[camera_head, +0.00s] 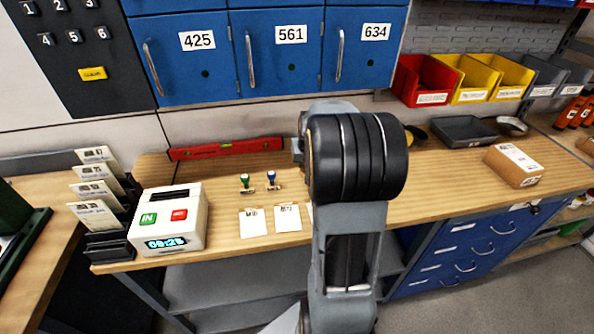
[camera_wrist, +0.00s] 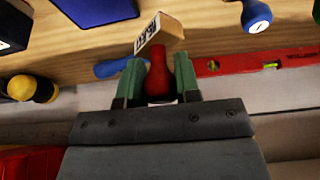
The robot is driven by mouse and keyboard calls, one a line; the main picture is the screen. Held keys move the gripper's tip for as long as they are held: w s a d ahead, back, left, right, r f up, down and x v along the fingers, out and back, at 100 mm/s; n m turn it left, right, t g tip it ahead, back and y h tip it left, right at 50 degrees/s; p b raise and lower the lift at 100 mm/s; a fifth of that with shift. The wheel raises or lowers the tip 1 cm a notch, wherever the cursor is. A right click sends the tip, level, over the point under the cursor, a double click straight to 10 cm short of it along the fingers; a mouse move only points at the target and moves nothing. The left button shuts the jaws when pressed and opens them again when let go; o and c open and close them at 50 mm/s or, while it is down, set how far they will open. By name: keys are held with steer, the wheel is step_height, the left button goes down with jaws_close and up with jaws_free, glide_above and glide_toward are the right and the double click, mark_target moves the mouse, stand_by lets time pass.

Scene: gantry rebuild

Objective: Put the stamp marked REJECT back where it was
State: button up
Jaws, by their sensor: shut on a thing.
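In the wrist view my gripper (camera_wrist: 158,74) has its green fingers shut on the red handle of a stamp (camera_wrist: 168,30). Its wooden base points away from the fingers and carries a small printed label that I cannot read surely. In the head view my arm hides the gripper and this stamp. A green-handled stamp (camera_head: 246,183) and a blue-handled stamp (camera_head: 271,180) stand side by side on the workbench (camera_head: 223,166), left of my arm. A blue-handled stamp also shows at the top of the wrist view (camera_wrist: 256,16).
Two white cards (camera_head: 253,222) (camera_head: 287,217) lie in front of the standing stamps, with part of another beside my arm. A red level (camera_head: 225,149) lies along the wall. A white time clock (camera_head: 171,220) stands left. A cardboard box (camera_head: 514,165) and dark tray (camera_head: 463,130) are right.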

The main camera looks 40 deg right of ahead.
steer(key=w+f, duration=0.1)
steer(key=w+a+f, duration=0.1)
steer(key=f, duration=0.1)
steer(key=shift+w+f, duration=0.3)
steer(key=shift+w, duration=0.1)
steer(key=f, duration=0.1)
steer(key=f+p, duration=0.1)
steer(key=f, duration=0.1)
steer(key=shift+w+a, duration=0.1)
steer(key=shift+w, duration=0.1)
steer(key=shift+f, duration=0.3)
steer(key=shift+f, duration=0.2)
steer(key=o, duration=0.8)
steer(key=shift+r, duration=0.1)
